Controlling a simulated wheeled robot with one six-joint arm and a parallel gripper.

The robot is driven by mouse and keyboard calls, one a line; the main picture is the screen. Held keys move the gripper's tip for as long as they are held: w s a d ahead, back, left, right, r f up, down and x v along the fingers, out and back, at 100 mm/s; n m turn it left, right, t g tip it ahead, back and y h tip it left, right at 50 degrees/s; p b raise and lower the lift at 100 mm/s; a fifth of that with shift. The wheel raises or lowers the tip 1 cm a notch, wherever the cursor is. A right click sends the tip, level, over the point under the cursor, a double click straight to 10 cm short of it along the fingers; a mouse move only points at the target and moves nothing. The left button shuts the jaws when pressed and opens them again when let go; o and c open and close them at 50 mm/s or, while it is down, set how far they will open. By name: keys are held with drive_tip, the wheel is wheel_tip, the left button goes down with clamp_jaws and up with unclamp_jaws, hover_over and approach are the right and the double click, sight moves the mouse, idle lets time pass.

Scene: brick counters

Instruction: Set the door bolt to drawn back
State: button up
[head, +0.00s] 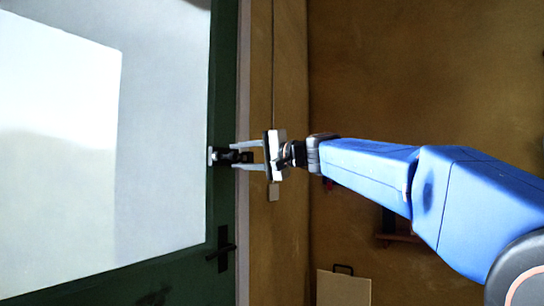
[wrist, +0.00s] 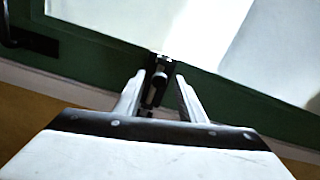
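The door bolt (head: 220,156) is a small dark fitting on the green door frame (head: 224,90), at its edge by the tan wall. In the wrist view the bolt (wrist: 160,72) shows a dark plate with a rounded knob. My gripper (head: 238,155) reaches it from the right, with one finger on each side of the bolt. In the wrist view my gripper (wrist: 158,88) is open, with gaps between both fingers and the bolt. I cannot tell how far the bolt is drawn.
A dark door handle (head: 221,249) sits on the same green frame, below the bolt in the head view. A large bright glass pane (head: 160,130) fills the door. A small pale plate (head: 273,191) is on the wall. A light board (head: 343,289) stands at the bottom.

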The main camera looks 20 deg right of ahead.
drive_tip(key=v, duration=1.2)
drive_tip(key=shift+s, duration=0.2)
drive_tip(key=shift+d, duration=0.1)
drive_tip(key=s+a+f+n+g+h, duration=0.1)
drive_tip(key=s+a+f+g, duration=0.15)
drive_tip(key=f, duration=0.65)
drive_tip(key=s+a+f+n+g+h, duration=0.15)
drive_tip(key=s+f, duration=0.25)
drive_tip(key=f, duration=0.6)
drive_tip(key=s+a+f+n+g+h, duration=0.15)
drive_tip(key=s+f, duration=0.25)
drive_tip(key=f, duration=0.5)
drive_tip(key=s+d+f+n+g+h, duration=0.2)
drive_tip(key=s+f, duration=0.6)
drive_tip(key=f, duration=0.5)
drive_tip(key=s+d+f+n+g+h, duration=0.2)
drive_tip(key=s+d+f+h, duration=0.2)
drive_tip(key=s+f, duration=0.4)
wheel_tip(320, 180, down, 5)
drive_tip(key=shift+s+r+n+h, duration=0.1)
drive_tip(key=shift+s+n+h, duration=0.2)
